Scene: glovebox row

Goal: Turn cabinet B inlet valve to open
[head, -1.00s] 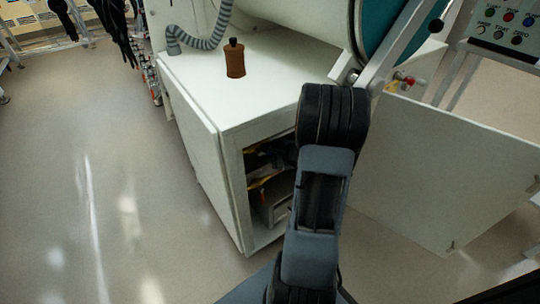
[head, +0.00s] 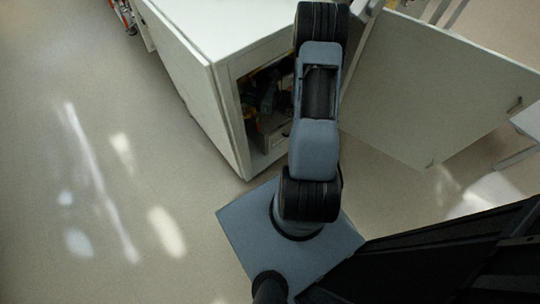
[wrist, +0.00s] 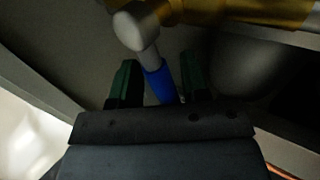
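In the wrist view a valve lever with a blue grip (wrist: 160,84) and a pale rounded hub (wrist: 135,30) hangs below a brass-coloured pipe (wrist: 230,12). My gripper (wrist: 159,82) is open, its two green fingers on either side of the blue grip, with a gap visible on both sides. I cannot tell how deep the grip lies between the fingers. In the head view the white cabinet (head: 200,108) stands open at the front. My arm covers part of its opening and my gripper is hidden there. No cabinet letter is readable.
The open white cabinet door (head: 430,90) stands to the right of my arm. Dark equipment (head: 270,105) fills the cabinet's inside. The floor (head: 90,150) to the left is clear. A grey rounded body (wrist: 255,65) lies right of the fingers in the wrist view.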

